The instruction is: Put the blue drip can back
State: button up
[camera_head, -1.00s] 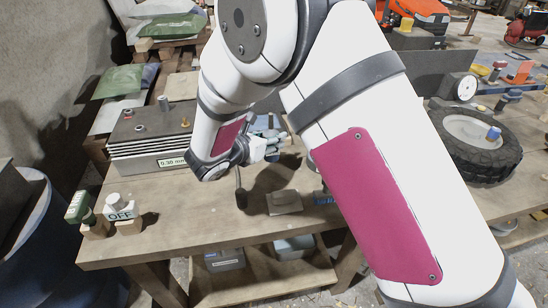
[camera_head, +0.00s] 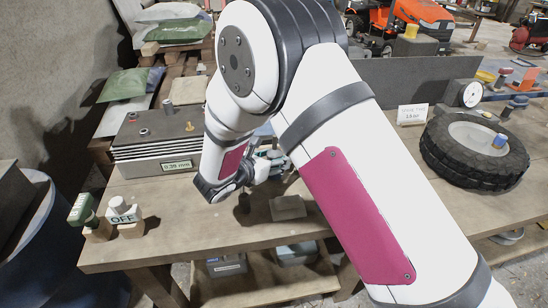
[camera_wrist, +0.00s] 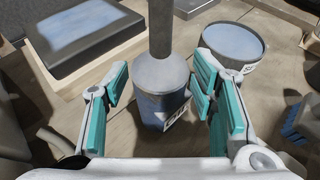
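In the wrist view, a blue-grey can (camera_wrist: 162,92) with a cone-shaped top, a tall grey spout and a white label stands between my gripper's teal-padded fingers (camera_wrist: 168,105). The fingers are apart, one on each side, with narrow gaps visible beside the can. A second round container (camera_wrist: 230,45) with a blue top and a partly hidden label stands just beyond the right finger. In the head view, my gripper (camera_head: 268,168) is low over the middle of the bench, and I cannot clearly make out the can there.
The bench (camera_head: 185,240) also holds a grey finned box (camera_head: 150,145) with a gauge label, an OFF block (camera_head: 122,210), a green block (camera_head: 82,210), a flat beige block (camera_head: 287,207) and a wheel (camera_head: 475,150). Bare bench lies in front of the finned box.

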jog(key=shift+r, duration=0.15)
jog(key=shift+s+a+r, duration=0.15)
jog(key=shift+s, duration=0.05)
jog(key=v, duration=1.1)
jog(key=shift+s, duration=0.2)
jog(key=shift+a+r, duration=0.1)
jog(key=s+d+r+m+g+h, duration=0.1)
jog(key=s+d+r+m+g, duration=0.15)
jog(key=d+r+m, duration=0.4)
jog(key=s+d+r+m+g+h, duration=0.1)
jog(key=s+d+r+m+g, duration=0.15)
jog(key=d, duration=0.65)
jog(key=s+d+r+m+g, duration=0.1)
jog(key=d+r+m+g, duration=0.3)
jog(key=d, duration=0.4)
jog(key=s+d+r+m+y, duration=0.2)
jog(key=s+d+m+y, duration=0.1)
jog(key=s+m, duration=0.5)
jog(key=s+d+r+m+y, duration=0.2)
jog(key=s+m+y, duration=0.3)
jog(key=s+m, duration=0.4)
jog(key=s+d, duration=0.1)
jog(key=s, duration=0.4)
jog(key=shift+d+y, duration=0.3)
jog(key=shift+d, duration=0.1)
